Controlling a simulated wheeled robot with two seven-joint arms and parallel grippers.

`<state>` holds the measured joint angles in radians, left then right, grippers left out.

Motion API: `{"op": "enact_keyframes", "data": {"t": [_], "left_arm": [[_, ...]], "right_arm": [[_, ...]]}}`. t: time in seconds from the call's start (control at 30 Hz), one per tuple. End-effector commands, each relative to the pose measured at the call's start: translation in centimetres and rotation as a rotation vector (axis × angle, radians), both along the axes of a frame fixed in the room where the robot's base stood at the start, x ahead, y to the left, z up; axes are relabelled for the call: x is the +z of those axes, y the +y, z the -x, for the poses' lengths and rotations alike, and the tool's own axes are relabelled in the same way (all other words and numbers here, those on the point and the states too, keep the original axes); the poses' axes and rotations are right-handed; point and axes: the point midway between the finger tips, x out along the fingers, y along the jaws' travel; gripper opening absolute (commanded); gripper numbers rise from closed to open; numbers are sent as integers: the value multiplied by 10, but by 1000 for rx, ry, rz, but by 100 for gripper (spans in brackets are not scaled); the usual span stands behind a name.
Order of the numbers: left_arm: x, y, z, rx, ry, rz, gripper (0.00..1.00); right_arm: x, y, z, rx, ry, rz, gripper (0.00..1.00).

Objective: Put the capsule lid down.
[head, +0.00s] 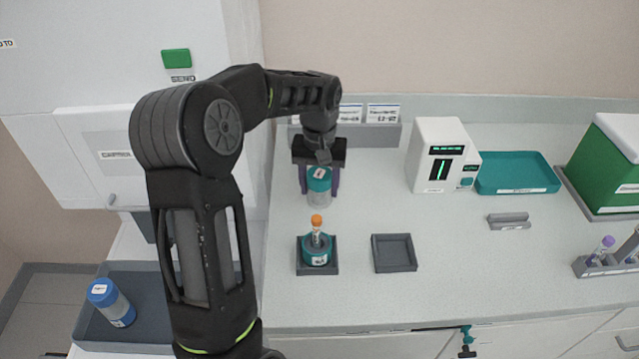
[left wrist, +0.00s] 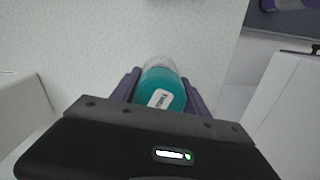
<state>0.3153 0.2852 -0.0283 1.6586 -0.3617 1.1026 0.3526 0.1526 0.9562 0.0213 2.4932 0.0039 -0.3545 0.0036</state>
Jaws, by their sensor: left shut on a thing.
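The capsule lid (head: 319,186) has a teal top with a white label and a clear lower part. My left gripper (head: 319,190) is shut on it, with its purple fingers on either side, above the counter. In the left wrist view the lid (left wrist: 162,86) sits between the fingers of the gripper (left wrist: 160,80). The teal capsule base (head: 316,258) stands in a dark square holder nearer the front, with an orange-capped tube (head: 316,226) upright in it. A dark, empty square tray (head: 394,266) lies to its right. My right gripper is not in view.
A white device with a green display (head: 437,160) and a teal tray (head: 517,178) stand at the back right. A small grey rack (head: 509,221) and a green box (head: 612,165) are further right. A blue-capped capsule (head: 110,302) lies in a grey tray at lower left.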

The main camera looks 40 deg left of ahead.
Motion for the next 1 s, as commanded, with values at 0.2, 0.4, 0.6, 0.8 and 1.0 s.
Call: {"op": "enact_keyframes", "data": {"t": [0.2, 0.4, 0.6, 0.8, 1.0], "left_arm": [[-3, 0, 0, -1, 0, 0, 4], [-3, 0, 0, -1, 0, 0, 67], [-3, 0, 0, -1, 0, 0, 75], [0, 0, 0, 0, 0, 0, 75], [17, 0, -1, 0, -4, -1, 75]], "right_arm": [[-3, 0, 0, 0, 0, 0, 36], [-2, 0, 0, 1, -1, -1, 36], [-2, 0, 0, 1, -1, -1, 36], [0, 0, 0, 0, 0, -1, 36], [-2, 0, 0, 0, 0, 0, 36]]}}
